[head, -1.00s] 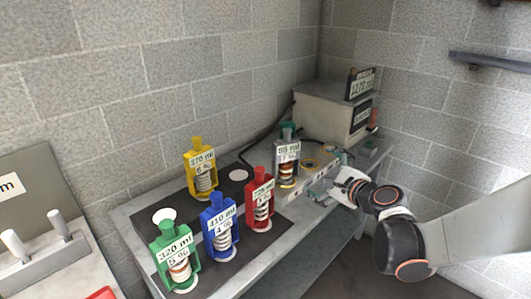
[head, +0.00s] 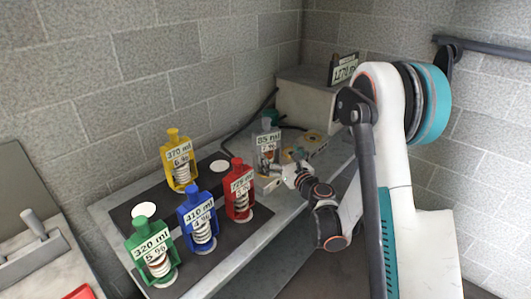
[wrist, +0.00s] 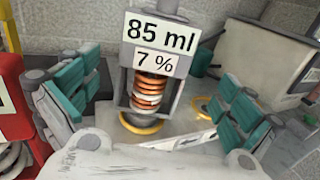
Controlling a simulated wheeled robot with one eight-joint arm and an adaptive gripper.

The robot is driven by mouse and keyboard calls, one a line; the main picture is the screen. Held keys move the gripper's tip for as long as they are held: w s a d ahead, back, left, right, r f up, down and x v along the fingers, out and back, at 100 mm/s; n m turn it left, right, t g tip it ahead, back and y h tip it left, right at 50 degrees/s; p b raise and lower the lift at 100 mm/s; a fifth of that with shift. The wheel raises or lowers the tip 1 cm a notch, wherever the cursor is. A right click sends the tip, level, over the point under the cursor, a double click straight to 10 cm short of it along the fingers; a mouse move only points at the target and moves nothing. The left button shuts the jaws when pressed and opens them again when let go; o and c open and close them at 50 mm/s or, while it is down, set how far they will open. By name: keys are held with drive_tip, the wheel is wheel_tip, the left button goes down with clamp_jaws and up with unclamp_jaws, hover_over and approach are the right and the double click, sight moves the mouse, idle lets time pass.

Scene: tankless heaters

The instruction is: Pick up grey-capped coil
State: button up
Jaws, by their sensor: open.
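The grey-capped coil (wrist: 153,80) stands upright in the wrist view. It has a grey frame, a coil of copper and white turns, and labels reading 85 ml and 7 %. A yellow ring shows at its base. In the head view the coil (head: 268,148) stands at the back of the bench, its lower part partly hidden by my gripper (head: 278,170). In the wrist view my gripper (wrist: 152,108) is open, with teal-padded fingers to the left and right of the coil. I see no clear contact between them.
Red (head: 239,190), blue (head: 197,218), green (head: 153,252) and yellow (head: 180,160) coils stand on the dark mat to the left. The red one is close to my left finger. A grey box (head: 305,98) stands behind. An empty yellow ring (wrist: 203,105) lies right of the coil.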

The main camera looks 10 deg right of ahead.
sight(269, 144)
drive_tip(key=x, duration=0.3)
drive_tip(key=shift+w+a+f+b, duration=0.15)
drive_tip(key=shift+w+b, duration=0.15)
drive_tip(key=shift+b, duration=0.05)
drive_tip(key=shift+a+r+b+x, duration=0.15)
drive_tip(key=shift+b+x, duration=0.35)
drive_tip(key=shift+x, duration=0.85)
drive_tip(key=shift+a+r+b+x, duration=0.1)
drive_tip(key=shift+r+b+x, duration=0.3)
drive_tip(key=shift+x, duration=0.95)
drive_tip(key=shift+f, duration=0.15)
drive_tip(key=shift+c, duration=0.6)
drive_tip(key=c, duration=1.8)
